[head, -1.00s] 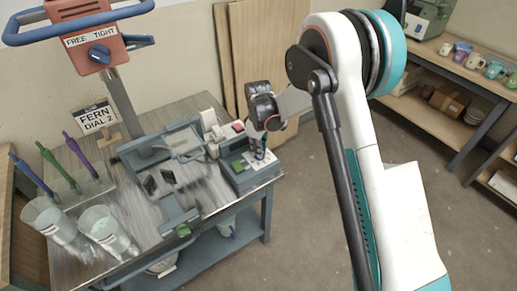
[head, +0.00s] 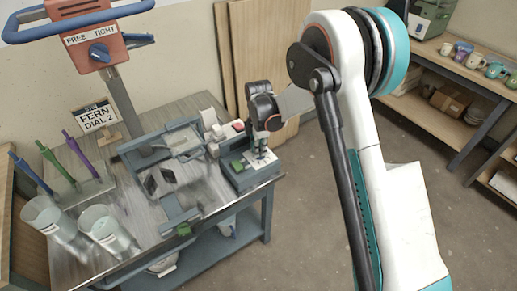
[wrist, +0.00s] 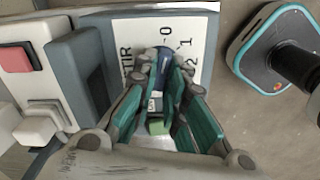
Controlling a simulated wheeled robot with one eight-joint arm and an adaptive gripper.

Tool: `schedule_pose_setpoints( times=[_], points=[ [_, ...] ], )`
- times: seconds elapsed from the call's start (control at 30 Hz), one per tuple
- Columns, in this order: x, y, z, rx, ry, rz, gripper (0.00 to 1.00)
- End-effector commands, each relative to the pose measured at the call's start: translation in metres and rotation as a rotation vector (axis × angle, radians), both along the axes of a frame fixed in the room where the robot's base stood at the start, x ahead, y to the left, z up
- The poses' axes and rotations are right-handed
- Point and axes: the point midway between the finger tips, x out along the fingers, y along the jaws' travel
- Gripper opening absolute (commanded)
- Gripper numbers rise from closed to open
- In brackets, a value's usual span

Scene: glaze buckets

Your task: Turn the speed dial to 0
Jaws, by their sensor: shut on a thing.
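The speed dial (wrist: 163,56) is a small dark blue-grey knob on a white label plate (wrist: 138,35) marked 0, 1 and 2, with partly covered lettering beside it. My gripper (wrist: 165,72) has its teal-padded fingers on both sides of the dial and is shut on it. The fingers hide much of the dial, and I cannot tell which number it points to. In the head view my gripper (head: 259,150) reaches down to the white plate (head: 264,166) on the dark control box (head: 239,181), and the dial is hidden there.
A red switch (wrist: 16,58) and a pale block (wrist: 43,122) sit left of the plate. Two clear buckets (head: 108,228) (head: 52,220) stand on the bench. A sign (head: 97,117) reads "FERN DIAL 2". Open floor lies right of the bench.

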Motion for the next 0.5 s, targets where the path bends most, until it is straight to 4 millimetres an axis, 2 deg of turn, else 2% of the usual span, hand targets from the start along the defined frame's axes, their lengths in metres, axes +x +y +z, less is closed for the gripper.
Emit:
schedule_pose_setpoints(
  times=[0.5],
  points=[
    [0.0001, -0.0002, 0.0003, 0.0, -0.001, 0.105, 0.0]
  ],
)
